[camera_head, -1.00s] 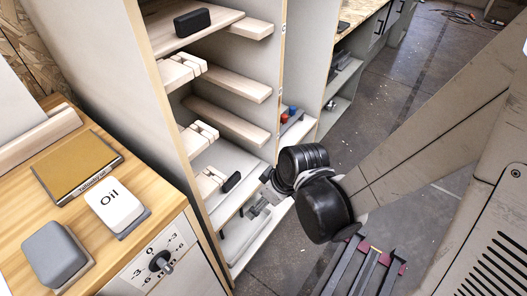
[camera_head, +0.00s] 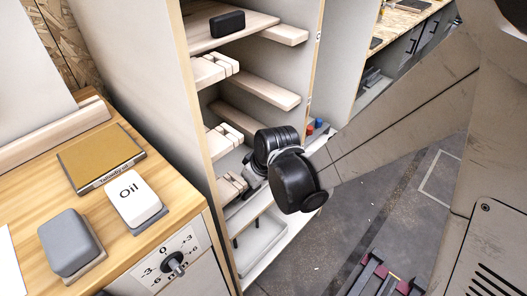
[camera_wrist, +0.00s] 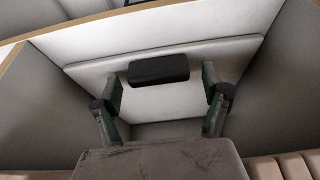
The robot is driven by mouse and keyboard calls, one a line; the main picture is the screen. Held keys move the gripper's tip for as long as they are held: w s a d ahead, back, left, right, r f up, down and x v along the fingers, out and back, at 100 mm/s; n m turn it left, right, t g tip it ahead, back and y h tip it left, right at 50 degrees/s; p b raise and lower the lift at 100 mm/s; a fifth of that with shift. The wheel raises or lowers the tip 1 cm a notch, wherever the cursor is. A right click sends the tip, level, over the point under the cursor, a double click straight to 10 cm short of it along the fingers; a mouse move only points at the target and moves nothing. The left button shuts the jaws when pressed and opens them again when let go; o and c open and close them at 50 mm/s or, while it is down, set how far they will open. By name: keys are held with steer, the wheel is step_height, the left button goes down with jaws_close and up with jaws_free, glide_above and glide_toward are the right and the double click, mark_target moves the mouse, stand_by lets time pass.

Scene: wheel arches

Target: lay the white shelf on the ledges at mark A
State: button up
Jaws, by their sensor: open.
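The white shelf (camera_head: 249,209) sits low in the tall open cabinet, partly hidden by my wrist. In the wrist view the white shelf (camera_wrist: 185,105) fills the middle, with a black block (camera_wrist: 158,68) on it. My gripper (camera_wrist: 161,74) is open, its two fingers apart on either side of the block. I cannot tell whether they touch anything. Pale wooden ledges line the cabinet's walls: an upper right ledge (camera_head: 285,34), a lower right ledge (camera_head: 259,91), and left ledges with raised blocks (camera_head: 213,70), (camera_head: 224,139). Small marks on the front edge are too small to read.
A wooden shelf (camera_head: 257,25) with a black box (camera_head: 227,23) on it is above. A pale tray (camera_head: 262,246) lies at the cabinet bottom. The cabinet side walls are close around my gripper.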

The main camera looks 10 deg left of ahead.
steer(key=shift+w+f, duration=0.1)
steer(key=shift+f, duration=0.2)
steer(key=shift+c, duration=0.4)
steer(key=c, duration=1.5)
steer(key=s+d, duration=0.5)
steer(key=d, duration=0.2)
steer(key=shift+s, duration=0.25)
steer(key=o, duration=1.6)
steer(key=shift+c, duration=0.2)
steer(key=v, duration=1.2)
